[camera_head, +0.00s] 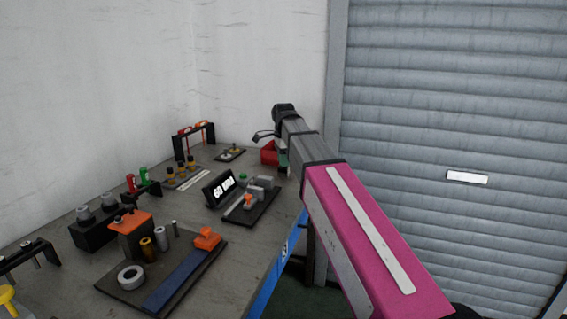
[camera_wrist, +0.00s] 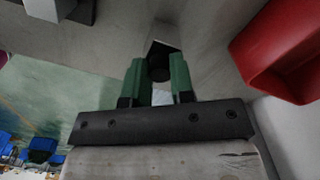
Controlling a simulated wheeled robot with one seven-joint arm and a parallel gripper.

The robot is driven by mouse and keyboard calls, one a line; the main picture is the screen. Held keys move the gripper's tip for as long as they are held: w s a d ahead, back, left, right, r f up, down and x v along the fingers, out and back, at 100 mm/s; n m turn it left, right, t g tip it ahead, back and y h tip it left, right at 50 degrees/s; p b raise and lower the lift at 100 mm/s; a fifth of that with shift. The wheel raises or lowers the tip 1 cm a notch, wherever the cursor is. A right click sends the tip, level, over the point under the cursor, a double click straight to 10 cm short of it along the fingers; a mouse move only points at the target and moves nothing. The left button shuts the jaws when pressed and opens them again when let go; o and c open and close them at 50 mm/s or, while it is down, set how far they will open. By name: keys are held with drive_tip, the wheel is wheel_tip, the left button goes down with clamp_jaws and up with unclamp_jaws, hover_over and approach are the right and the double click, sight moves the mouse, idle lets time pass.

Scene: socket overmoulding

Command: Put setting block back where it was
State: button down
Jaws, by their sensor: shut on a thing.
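My gripper (camera_wrist: 161,78) has two green fingers and is shut on a small grey block with a dark round part (camera_wrist: 159,68), which I take to be the setting block. The block is partly hidden by the fingers. In the head view my gripper (camera_head: 283,162) is at the right rear of the table, beside the red bin, and the held block cannot be made out there. Where the block stood before cannot be told from these frames.
The red bin (camera_head: 268,154) also shows close on the right in the wrist view (camera_wrist: 285,50). A black plate with a grey clamp-like device (camera_head: 262,197) and a "60" display (camera_head: 219,189) stand nearer. Several racks and fixtures fill the grey table (camera_head: 235,262). A shutter (camera_head: 460,120) stands at right.

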drive_tip(key=shift+f, duration=0.5)
drive_tip(key=c, duration=1)
unclamp_jaws()
drive_tip(key=shift+f, duration=0.1)
wheel_tip(320, 180, up, 12)
drive_tip(key=shift+r, duration=0.15)
